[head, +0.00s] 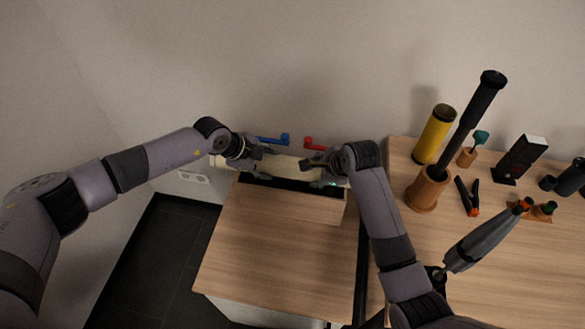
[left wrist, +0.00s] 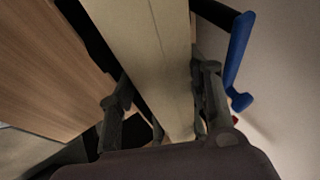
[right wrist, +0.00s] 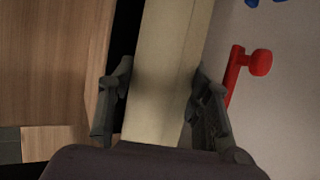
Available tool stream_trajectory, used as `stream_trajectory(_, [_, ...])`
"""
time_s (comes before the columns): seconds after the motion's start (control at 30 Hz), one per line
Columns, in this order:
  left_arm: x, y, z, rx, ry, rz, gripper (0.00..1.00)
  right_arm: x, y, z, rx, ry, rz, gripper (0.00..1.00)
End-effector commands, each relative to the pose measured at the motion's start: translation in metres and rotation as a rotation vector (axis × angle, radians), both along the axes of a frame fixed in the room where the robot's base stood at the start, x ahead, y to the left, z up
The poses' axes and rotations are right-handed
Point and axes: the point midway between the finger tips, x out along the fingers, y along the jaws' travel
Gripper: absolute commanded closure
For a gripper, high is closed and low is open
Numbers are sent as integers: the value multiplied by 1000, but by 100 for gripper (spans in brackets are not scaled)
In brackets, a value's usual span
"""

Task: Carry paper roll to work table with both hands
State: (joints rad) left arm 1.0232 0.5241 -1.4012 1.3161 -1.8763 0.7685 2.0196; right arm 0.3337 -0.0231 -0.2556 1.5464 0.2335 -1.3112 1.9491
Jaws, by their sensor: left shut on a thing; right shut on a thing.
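The paper roll (head: 284,167) is a long cream-coloured bar lying level across the back of a wooden cabinet, near the wall. My left gripper (head: 258,168) is shut on its left part, and my right gripper (head: 322,166) is shut on its right part. In the left wrist view the paper roll (left wrist: 150,55) runs between the left gripper's fingers (left wrist: 160,115). In the right wrist view the roll (right wrist: 168,65) lies between the right gripper's fingers (right wrist: 160,105). The work table (head: 480,255) is the wooden surface at the right.
The cabinet top (head: 275,245) is bare in front of a dark slot. Blue (head: 284,139) and red (head: 309,142) wall hooks stand behind the roll. The work table holds a yellow cylinder (head: 434,134), a black tool in a wooden holder (head: 425,190), pliers (head: 468,197) and a black box (head: 520,158).

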Motion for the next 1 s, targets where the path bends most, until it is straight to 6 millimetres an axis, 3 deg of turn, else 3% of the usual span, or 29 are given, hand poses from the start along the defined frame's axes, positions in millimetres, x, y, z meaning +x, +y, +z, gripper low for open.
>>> stream_trajectory(0.17, [0,0,0,1,1,0,100,0,0,0,0,0,0,100])
stream_trajectory(0.67, [1,0,3,-2,-3,0,100,1,0,2,0,-3,0,100])
stream_trajectory(1.0, [1,0,22,-2,-3,0,100,1,0,22,0,-4,1,100])
